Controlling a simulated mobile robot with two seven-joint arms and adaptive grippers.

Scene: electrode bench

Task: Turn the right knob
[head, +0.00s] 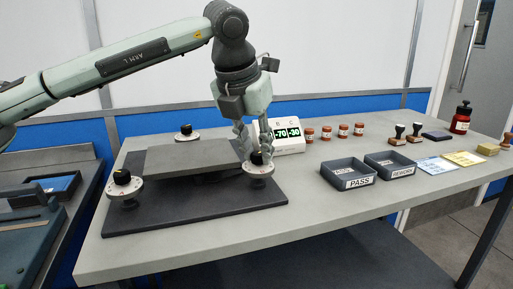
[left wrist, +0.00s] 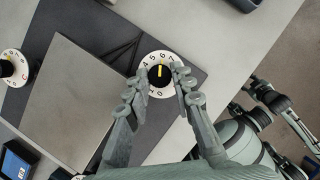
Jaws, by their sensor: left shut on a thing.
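The right knob (head: 256,159) is a black knob on a white numbered dial at the right side of the dark base plate (head: 210,213). In the left wrist view the knob (left wrist: 160,73) has a yellow pointer line. My left gripper (head: 252,152) points down over it, with its fingers shut on the knob from both sides. The left wrist view shows the fingertips (left wrist: 158,78) at either side of the knob, covering parts of the dial. Two other knobs stand at the front left (head: 122,177) and at the back (head: 186,130).
A grey plate (head: 185,158) lies between the knobs. A display (head: 287,135) reading -70 and -30 stands just behind the right knob. PASS (head: 348,174) and REWORK (head: 390,165) trays, small jars, stamps and a red bottle (head: 461,118) stand to the right. The front bench edge is clear.

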